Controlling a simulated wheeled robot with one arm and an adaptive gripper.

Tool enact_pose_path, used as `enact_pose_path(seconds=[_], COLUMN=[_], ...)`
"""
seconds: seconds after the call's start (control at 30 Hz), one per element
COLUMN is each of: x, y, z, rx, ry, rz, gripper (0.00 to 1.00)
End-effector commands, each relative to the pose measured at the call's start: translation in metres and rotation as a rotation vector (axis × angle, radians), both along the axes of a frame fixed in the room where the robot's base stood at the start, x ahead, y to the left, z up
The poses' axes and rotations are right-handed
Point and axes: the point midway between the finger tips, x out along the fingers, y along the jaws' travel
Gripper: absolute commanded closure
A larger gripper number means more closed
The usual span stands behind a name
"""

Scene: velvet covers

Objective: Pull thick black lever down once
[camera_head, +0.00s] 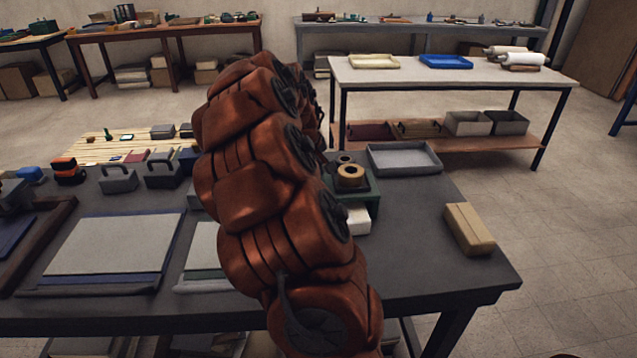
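My copper-coloured arm rises through the middle of the head view and covers the centre of the dark worktable (412,276). My gripper is hidden behind the arm links, so its fingers do not show. I cannot make out a thick black lever. A green device (369,192) with a brass-coloured ring (350,174) on top stands just right of the arm, partly covered by it. A white block (358,221) sits at its front.
A grey tray (404,159) and a tan block (468,229) lie on the table's right. Handled blocks (118,178), a dark handled block (163,172) and a grey board (116,244) lie left. A white table (480,75) stands behind. The right front corner is clear.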

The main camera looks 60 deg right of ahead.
Motion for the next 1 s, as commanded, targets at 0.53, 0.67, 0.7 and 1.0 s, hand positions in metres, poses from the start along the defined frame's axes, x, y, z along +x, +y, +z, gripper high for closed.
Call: enact_pose_path(seconds=[0.53, 0.67, 0.7, 1.0], x=[-0.0001, -0.0008, -0.0012, -0.0028], y=[0.0004, 0.0019, 0.0024, 0.003], z=[-0.001, -0.0047, -0.0059, -0.0092], rx=[0.0, 0.001, 0.001, 0.002], ry=[0.0, 0.001, 0.001, 0.002], rz=[0.0, 0.0, 0.001, -0.002], gripper=[1.0, 1.0, 1.0, 1.0])
